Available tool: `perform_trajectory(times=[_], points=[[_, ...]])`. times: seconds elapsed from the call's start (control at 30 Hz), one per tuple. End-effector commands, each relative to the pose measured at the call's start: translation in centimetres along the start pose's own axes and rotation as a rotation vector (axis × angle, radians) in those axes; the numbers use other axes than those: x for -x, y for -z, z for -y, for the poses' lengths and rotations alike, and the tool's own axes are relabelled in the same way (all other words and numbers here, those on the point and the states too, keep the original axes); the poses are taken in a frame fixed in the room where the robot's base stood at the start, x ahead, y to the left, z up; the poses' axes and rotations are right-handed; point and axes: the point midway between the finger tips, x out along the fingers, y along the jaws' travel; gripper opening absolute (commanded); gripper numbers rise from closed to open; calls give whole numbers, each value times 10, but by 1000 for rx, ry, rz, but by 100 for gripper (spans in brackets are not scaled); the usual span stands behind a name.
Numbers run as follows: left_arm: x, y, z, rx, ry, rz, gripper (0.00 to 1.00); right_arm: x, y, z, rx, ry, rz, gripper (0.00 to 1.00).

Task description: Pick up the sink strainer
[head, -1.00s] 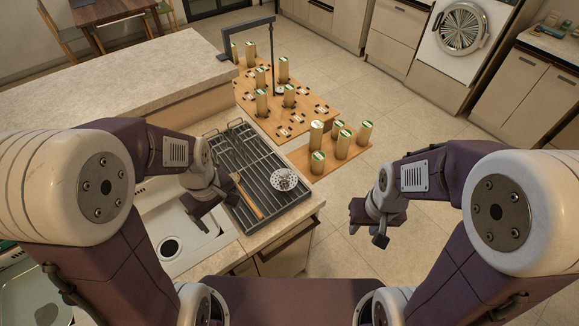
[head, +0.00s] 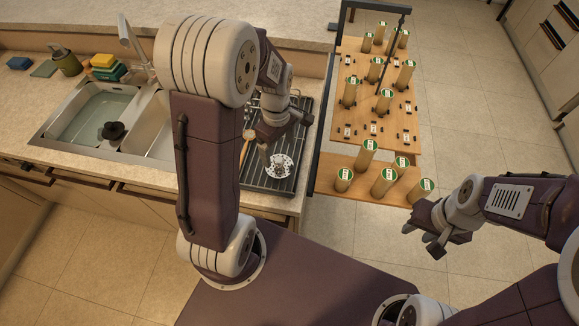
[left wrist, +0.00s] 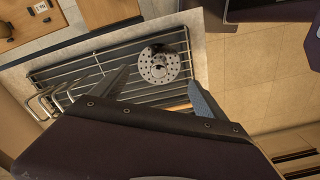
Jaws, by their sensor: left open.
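The sink strainer (head: 279,166) is a round, pale metal disc with holes and a raised middle. It lies on the dark wire drying rack (head: 258,184) near the rack's front. My left gripper (head: 285,129) is open and empty, above the rack and just behind the strainer in the head view. In the left wrist view the strainer (left wrist: 163,64) shows whole, beyond and between the two spread fingers (left wrist: 155,90), apart from both. My right gripper (head: 424,238) is open and empty, over the floor at the right.
A wooden-handled utensil (head: 246,146) lies on the rack left of the strainer. The sink (head: 93,104) is further left, partly hidden by my left arm. Wooden boards with several upright cylinders (head: 389,174) stand right of the counter. A dark frame (head: 402,12) rises there.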

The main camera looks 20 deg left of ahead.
Motion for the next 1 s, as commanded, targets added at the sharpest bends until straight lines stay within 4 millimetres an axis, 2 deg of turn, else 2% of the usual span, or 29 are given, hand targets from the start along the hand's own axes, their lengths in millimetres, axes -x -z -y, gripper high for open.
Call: perform_trajectory(times=[0.07,0.3,0.47,0.73,1.0], points=[[-1,0,0,1,0,0,84,0,0,0,0,0,0,37],[-34,0,0,0,2,1,84,3,0,0,0,0,0,37],[-40,0,0,0,0,0,84,4,0,0,0,0,0,37],[-84,-2,-2,0,3,1,84,10,1,0,0,0,0,37],[-90,-1,-3,-1,-2,-1,84,10,1,0,0,0,0,37]])
